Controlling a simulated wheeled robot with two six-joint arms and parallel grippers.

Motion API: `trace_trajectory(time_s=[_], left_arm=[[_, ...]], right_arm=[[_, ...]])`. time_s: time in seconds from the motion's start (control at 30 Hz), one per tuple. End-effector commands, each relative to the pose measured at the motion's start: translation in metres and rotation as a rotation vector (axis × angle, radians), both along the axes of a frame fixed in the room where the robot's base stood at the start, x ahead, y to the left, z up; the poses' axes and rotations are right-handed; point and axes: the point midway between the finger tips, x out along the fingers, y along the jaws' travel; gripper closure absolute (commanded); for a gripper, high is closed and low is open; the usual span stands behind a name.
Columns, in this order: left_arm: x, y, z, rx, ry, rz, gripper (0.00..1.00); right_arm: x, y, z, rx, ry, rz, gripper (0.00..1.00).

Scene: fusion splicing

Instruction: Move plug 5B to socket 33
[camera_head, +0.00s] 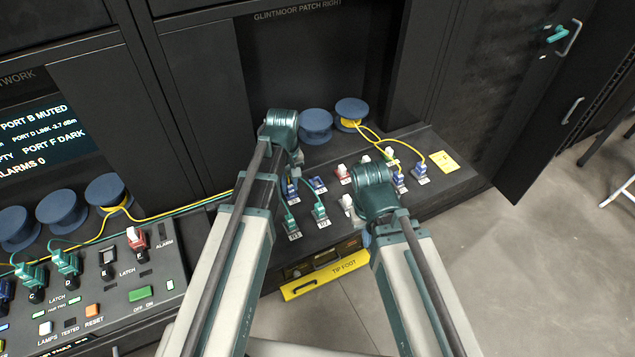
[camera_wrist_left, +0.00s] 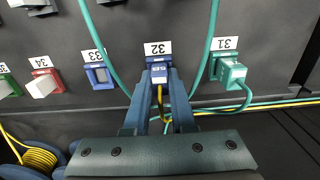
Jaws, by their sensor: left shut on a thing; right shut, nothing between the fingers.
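My left gripper (camera_wrist_left: 160,90) is shut on a blue plug (camera_wrist_left: 159,73) with a yellow cable, at the socket marked 32. The plug's small label is upside down and looks like 5B. Whether it is fully seated I cannot tell. Socket 33 (camera_wrist_left: 100,76), a blue frame with no cable, is just left of it in the left wrist view and also shows in the head view (camera_head: 317,185). In the head view my left gripper (camera_head: 296,160) hides much of the plug. My right gripper (camera_head: 364,215) is shut and empty over the panel's front; its fingertips are mostly hidden.
A teal plug (camera_wrist_left: 232,73) with a teal cable is in socket 31. A white-capped red socket 34 (camera_wrist_left: 45,84) lies beyond 33. Teal cables hang on both sides of the gripper. Blue cable spools (camera_head: 316,126) stand behind; a yellow drawer (camera_head: 325,277) is below.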

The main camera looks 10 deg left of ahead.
Motion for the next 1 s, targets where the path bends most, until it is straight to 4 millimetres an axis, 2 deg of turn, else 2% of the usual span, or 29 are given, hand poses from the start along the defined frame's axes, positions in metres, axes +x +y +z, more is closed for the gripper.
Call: trace_trajectory(time_s=[1.0], left_arm=[[0.0,0.0,0.038,0.0,0.0,0.0,1.0]], right_arm=[[0.0,0.0,0.038,0.0,0.0,0.0,1.0]])
